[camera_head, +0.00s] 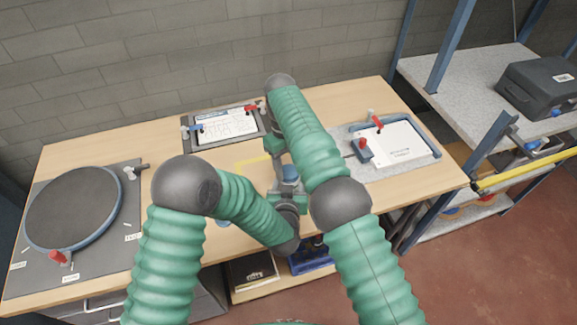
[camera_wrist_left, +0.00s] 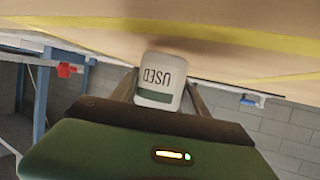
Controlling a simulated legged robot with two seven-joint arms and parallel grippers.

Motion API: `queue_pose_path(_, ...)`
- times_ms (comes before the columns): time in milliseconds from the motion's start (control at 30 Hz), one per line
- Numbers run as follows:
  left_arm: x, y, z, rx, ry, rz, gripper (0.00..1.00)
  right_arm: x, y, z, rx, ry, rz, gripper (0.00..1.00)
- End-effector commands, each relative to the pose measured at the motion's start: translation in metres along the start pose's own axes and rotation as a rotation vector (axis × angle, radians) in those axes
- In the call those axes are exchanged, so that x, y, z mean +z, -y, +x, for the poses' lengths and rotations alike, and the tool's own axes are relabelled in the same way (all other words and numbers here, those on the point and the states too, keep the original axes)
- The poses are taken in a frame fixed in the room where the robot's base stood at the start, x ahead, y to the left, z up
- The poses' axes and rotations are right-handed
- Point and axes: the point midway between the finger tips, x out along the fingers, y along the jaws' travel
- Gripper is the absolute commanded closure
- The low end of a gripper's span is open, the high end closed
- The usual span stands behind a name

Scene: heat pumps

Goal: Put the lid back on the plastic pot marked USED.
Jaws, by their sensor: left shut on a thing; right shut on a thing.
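The plastic pot marked USED (camera_wrist_left: 160,80) is white with a dark green band. In the left wrist view it sits between the fingers of my left gripper (camera_wrist_left: 165,92), which is shut on it. The lettering appears upside down. In the head view my own arms largely hide the pot. I cannot tell whether lid and pot touch.
A round dark plate (camera_head: 75,205) lies on the left mat. A white panel (camera_head: 398,143) lies on the grey mat at right. A dark case (camera_head: 538,85) sits on the right shelf. A blue crate (camera_head: 312,258) is below.

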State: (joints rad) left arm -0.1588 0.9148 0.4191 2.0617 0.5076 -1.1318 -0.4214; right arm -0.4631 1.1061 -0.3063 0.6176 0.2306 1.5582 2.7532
Motion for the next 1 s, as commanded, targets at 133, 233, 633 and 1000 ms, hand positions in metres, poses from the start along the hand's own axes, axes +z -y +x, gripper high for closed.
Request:
queue_pose_path(133,0.0007,-0.0027,-0.0013,0.006,0.001,0.002,1.0,0.0009,0.0021,0.0001,0.025,0.004,0.263,0.87)
queue_pose_path(233,0.0008,-0.0029,-0.0014,0.006,0.002,0.002,1.0,0.0016,0.0019,-0.001,0.034,0.007,0.321,0.87)
queue_pose_path(633,0.0015,-0.0036,-0.0017,0.008,0.003,0.002,1.0,0.0021,0.0021,-0.0014,0.035,0.01,0.327,0.34)
queue_pose_path(1000,0.0009,-0.0015,-0.0006,0.003,0.002,0.001,1.0,0.0011,0.0022,-0.0035,0.036,0.007,0.326,0.28)
